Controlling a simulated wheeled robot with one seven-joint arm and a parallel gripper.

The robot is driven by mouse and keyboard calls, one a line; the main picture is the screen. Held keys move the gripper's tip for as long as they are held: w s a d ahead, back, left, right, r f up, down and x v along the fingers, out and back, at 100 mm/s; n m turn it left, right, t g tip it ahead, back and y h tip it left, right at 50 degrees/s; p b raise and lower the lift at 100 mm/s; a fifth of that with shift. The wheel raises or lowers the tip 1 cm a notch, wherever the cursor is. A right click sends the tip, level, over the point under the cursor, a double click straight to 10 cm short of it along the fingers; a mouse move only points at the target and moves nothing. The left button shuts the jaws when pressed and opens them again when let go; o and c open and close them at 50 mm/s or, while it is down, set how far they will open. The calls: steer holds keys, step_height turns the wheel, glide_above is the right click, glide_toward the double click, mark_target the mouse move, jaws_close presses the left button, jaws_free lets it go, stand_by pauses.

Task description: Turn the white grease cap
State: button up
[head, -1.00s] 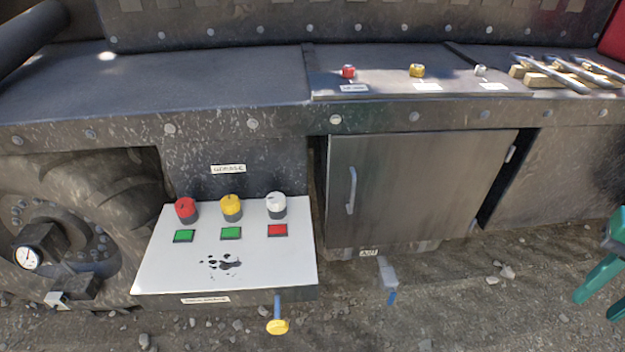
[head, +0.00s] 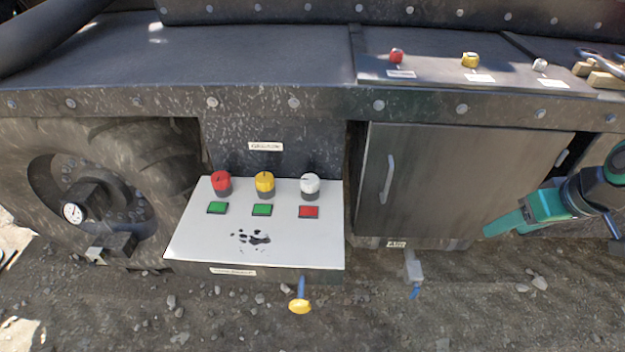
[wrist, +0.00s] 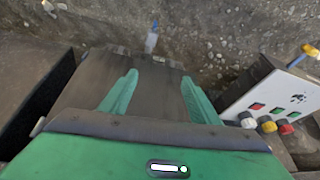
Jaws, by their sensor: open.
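The white grease cap (head: 310,185) stands upright at the right end of a row of three caps on the white sloped panel (head: 200,240). A red tile (head: 309,211) lies in front of it. In the wrist view the white cap (wrist: 247,120) is at the right, beside my gripper. My gripper (head: 505,227) is to the right of the panel, in front of the metal cabinet door, well apart from the cap. In the wrist view its two green fingers (wrist: 158,88) are spread with nothing between them.
A yellow cap (head: 265,183) and a red cap (head: 221,183) stand left of the white one, with green tiles before them. Smaller red, yellow and white caps sit on the ledge above. A yellow-ended lever (head: 300,304) sticks out below the panel. The cabinet door (head: 460,180) has a handle.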

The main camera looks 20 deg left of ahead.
steer(key=w+a+f+n+t+y, duration=0.1)
steer(key=w+a+f+n+y, duration=0.15)
steer(key=a, duration=0.65)
steer(key=w+a+f+n+y, duration=0.1)
steer(key=w+a+n+y, duration=0.15)
steer(key=a, duration=0.55)
steer(key=n+t+y, duration=0.1)
steer(key=n+y, duration=0.2)
steer(key=y, duration=0.1)
glide_toward(310, 180)
steer(key=x, duration=1)
steer(key=shift+w+a+f, duration=0.1)
steer(key=shift+w+f, duration=0.1)
steer(key=shift+f, duration=0.05)
steer(key=shift+t+y, duration=0.3)
steer(key=c, duration=1)
steer(key=shift+a, duration=0.3)
steer(key=shift+c, duration=0.3)
steer(key=shift+d, duration=0.2)
